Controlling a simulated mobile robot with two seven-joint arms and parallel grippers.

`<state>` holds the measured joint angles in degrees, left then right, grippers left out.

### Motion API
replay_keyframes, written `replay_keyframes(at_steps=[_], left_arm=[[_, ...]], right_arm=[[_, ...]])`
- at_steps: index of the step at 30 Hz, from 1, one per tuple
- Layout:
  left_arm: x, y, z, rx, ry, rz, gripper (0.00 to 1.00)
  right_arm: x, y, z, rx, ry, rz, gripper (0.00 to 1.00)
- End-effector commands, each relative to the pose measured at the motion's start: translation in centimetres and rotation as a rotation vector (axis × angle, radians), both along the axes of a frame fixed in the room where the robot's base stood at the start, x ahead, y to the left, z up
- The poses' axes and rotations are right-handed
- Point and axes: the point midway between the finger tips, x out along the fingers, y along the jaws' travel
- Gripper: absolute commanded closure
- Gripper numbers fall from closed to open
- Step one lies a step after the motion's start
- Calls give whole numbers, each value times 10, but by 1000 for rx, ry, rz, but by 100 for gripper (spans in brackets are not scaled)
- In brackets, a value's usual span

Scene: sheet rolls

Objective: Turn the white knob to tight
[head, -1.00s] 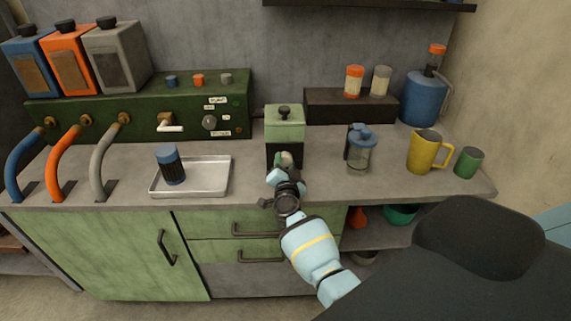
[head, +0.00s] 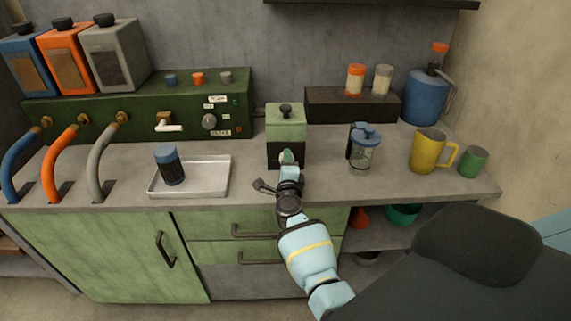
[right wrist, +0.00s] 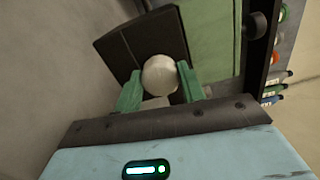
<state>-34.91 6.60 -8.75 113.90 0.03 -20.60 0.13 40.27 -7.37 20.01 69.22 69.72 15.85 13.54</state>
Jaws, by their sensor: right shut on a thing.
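The white knob (right wrist: 160,76) is a round pale ball shape on the dark lower front of a small green-and-black box (head: 286,128). In the right wrist view it sits between the two green fingertips of my right gripper (right wrist: 160,86). My right gripper is shut on it, with the wrist view rolled well over to one side. In the head view the right gripper (head: 288,160) reaches the box's front and mostly hides the knob. I cannot read any tight mark near it. My left gripper is not in view.
A metal tray (head: 212,178) with a dark blue-capped cylinder (head: 169,165) lies to the left. A blue-lidded glass jar (head: 362,156), a yellow mug (head: 427,152) and a green cup (head: 473,162) stand to the right. A green machine (head: 90,125) with hoses is at the back left.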

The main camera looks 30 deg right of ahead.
Motion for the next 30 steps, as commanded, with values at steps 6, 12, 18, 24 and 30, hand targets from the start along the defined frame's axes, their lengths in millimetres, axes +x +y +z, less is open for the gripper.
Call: replay_keyframes(at_steps=[6, 12, 18, 24, 30], left_arm=[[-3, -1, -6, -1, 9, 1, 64], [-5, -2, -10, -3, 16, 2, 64], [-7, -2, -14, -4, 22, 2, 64], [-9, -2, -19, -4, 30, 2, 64], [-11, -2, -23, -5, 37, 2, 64]], right_arm=[[-1, 1, -3, 178, -103, 1, 83], [0, 1, -2, 339, -203, 1, 83], [0, 1, -2, 502, -303, 2, 83], [-1, 1, -2, 664, -403, 1, 83], [-1, 0, -1, 821, -500, -1, 83]])
